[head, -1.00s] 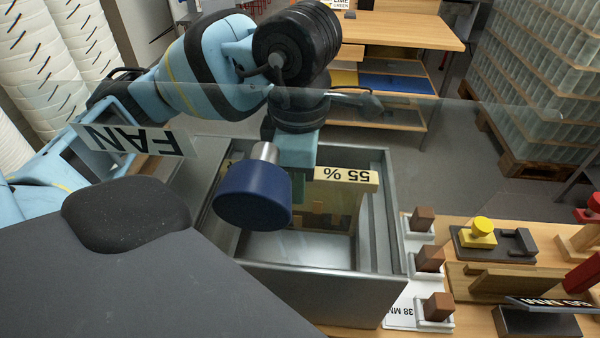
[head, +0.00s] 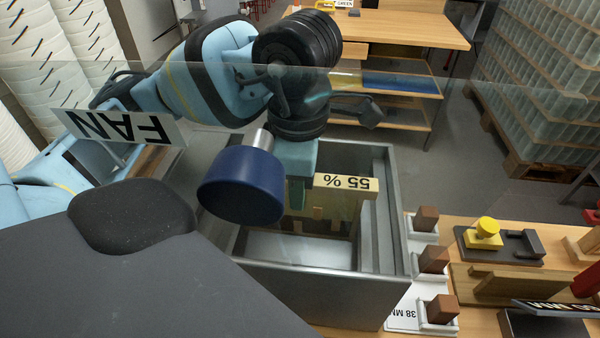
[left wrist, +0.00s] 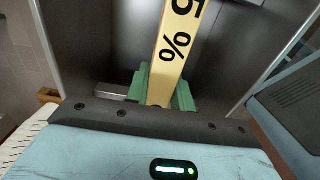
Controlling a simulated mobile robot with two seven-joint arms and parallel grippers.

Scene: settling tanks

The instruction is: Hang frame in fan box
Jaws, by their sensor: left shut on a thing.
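The frame shows as a pale wooden bar marked "55 %" (head: 352,184), upside down in the head view, with a paler part hanging below it inside the grey open-topped box (head: 310,285). My left gripper (head: 297,192) is shut on the bar near its left end. In the left wrist view its green fingers (left wrist: 165,88) clasp the bar (left wrist: 177,45), with grey metal walls beyond. I cannot tell whether the bar touches a support. A "FAN" sign (head: 118,127) stands left of the box. My right gripper is not in view.
A dark blue drum (head: 242,188) with a metal stub is in front of the box opening. A clear pane crosses the view. Right of the box, a wooden bench holds brown blocks (head: 433,259), a yellow knob (head: 487,231) and a sign. Stacked glass stands at back right.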

